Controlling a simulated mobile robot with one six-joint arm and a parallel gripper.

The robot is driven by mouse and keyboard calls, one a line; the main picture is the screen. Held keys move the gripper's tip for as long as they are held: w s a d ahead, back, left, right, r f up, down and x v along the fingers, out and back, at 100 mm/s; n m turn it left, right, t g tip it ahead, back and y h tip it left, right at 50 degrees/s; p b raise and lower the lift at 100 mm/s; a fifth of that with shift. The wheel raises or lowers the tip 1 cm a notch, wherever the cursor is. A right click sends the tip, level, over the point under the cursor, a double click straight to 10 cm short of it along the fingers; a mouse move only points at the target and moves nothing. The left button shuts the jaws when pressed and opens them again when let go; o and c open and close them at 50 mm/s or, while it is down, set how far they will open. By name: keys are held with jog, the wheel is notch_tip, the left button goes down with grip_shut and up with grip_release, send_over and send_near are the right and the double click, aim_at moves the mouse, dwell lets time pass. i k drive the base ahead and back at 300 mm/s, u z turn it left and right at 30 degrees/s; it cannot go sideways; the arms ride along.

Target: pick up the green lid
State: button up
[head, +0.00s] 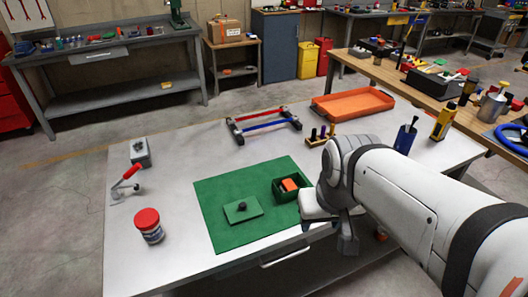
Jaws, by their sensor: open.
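The green lid (243,210) is a flat rectangular plate with a dark round knob on top. It lies on the green mat (218,188), left of a green box (287,197). The box is open at the top and holds an orange block (290,184). My gripper (328,240) is to the right of the lid and the box, near the table's front edge, apart from the lid. It is open, with no object visible in it. My arm comes in from the right, and parts of the gripper are hidden by its own links.
On the white table (180,180) stand a red-capped jar (149,226), a red-handled clamp (126,181), a red-and-blue rack (264,125), a peg block (320,136) and an orange tray (352,104). The table is clear between the jar and the mat.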

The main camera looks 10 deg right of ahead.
aim_at(240, 211)
jog(key=u, duration=1.55)
jog(key=k, duration=0.8)
jog(key=z, duration=0.9)
jog(key=i, duration=1)
jog(key=z, duration=0.05)
